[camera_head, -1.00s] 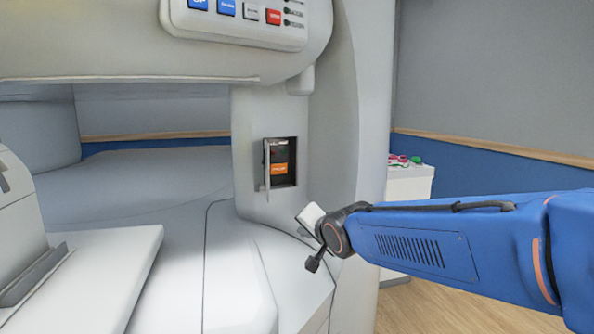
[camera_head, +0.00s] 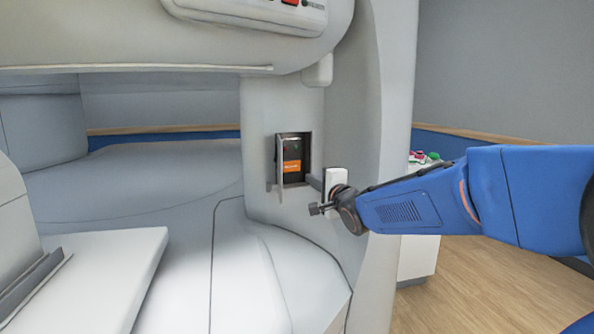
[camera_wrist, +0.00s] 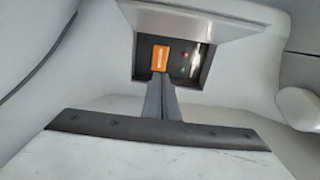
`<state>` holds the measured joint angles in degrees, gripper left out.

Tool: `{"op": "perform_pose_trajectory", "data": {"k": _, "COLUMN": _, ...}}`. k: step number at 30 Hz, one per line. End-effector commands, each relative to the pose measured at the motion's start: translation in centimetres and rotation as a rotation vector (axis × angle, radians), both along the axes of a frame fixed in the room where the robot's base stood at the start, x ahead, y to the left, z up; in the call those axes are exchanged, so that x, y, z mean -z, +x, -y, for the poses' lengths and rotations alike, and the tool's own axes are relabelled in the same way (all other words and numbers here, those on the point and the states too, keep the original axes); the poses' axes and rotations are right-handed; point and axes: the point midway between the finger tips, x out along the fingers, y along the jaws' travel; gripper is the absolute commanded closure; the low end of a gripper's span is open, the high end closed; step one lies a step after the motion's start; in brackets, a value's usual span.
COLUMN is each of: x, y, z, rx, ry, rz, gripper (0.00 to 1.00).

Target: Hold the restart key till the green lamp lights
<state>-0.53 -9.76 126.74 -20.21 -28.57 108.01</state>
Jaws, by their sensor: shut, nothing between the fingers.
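The orange restart key (camera_head: 291,167) sits in a dark recess in the grey magnet housing; it also shows in the wrist view (camera_wrist: 160,60). The recess's flap (camera_head: 279,168) stands open; it is the pale plate at the top of the wrist view (camera_wrist: 195,20). Beside the key in the wrist view are a bright red lamp (camera_wrist: 184,54) and a small, dim green lamp (camera_wrist: 183,69). My gripper (camera_head: 312,181) is shut and empty, its fingers pointing at the recess. In the wrist view its fingertips (camera_wrist: 159,79) are just below the key; I cannot tell if they touch it.
A control panel (camera_head: 262,12) with buttons is on the housing above, partly cut off. A pale patient table (camera_head: 105,265) lies at the left. A white cabinet (camera_head: 417,258) with coloured items on top stands behind my arm. Wooden floor is clear at the right.

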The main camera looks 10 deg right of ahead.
Motion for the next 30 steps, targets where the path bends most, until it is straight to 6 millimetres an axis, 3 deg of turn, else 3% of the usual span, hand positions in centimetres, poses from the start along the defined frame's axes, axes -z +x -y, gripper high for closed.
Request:
{"op": "perform_pose_trajectory", "data": {"k": 8, "x": 0.1, "y": 1.3, "z": -0.2, "rx": 0.000, "ry": -0.001, "rz": -0.002, "gripper": 1.00}}
{"op": "perform_pose_trajectory", "data": {"k": 30, "x": 0.1, "y": 12.1, "z": -2.1, "rx": 0.000, "ry": -0.002, "rz": -0.002, "gripper": 1.00}}
